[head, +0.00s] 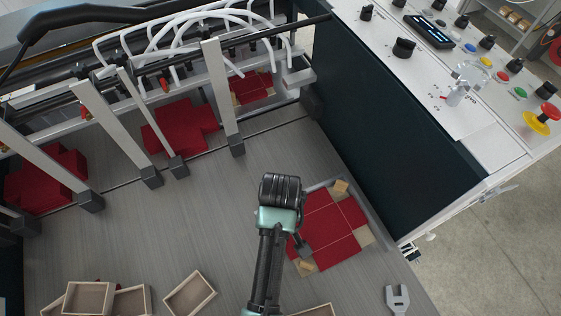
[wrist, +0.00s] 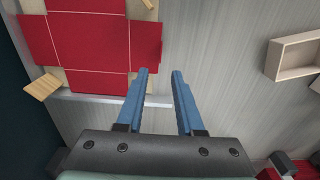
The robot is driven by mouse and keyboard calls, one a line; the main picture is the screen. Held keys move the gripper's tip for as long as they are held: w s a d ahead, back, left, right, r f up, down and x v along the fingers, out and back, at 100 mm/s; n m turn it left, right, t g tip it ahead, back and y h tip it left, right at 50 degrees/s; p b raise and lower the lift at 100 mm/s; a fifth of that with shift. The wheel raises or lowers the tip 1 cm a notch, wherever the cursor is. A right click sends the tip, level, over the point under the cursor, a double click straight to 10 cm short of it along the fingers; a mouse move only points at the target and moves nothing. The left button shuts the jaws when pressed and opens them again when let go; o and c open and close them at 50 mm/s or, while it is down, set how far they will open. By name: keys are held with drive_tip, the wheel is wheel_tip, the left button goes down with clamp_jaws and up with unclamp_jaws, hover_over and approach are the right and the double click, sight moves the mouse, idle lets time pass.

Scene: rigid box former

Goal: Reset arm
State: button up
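My gripper (wrist: 162,72) shows in the wrist view with two blue fingers. They stand apart with nothing between them, so it is open and empty. It points down over the grey table, beside a flat red sheet (wrist: 90,42) with crease lines and tan corners. In the head view my arm reaches up from the bottom edge and partly covers the left side of that red sheet (head: 330,222). The fingertips look close to the sheet's edge in the wrist view; their height above the table cannot be told.
Several shallow open boxes (head: 190,294) lie at the front left; one box (wrist: 295,57) shows in the wrist view. A wrench (head: 397,299) lies at the front right. The machine's upright bars (head: 220,95) and red sheets (head: 180,127) stand behind. A control panel (head: 440,55) is at right.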

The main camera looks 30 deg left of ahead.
wheel_tip(320, 180, up, 8)
drive_tip(key=shift+f, duration=0.25)
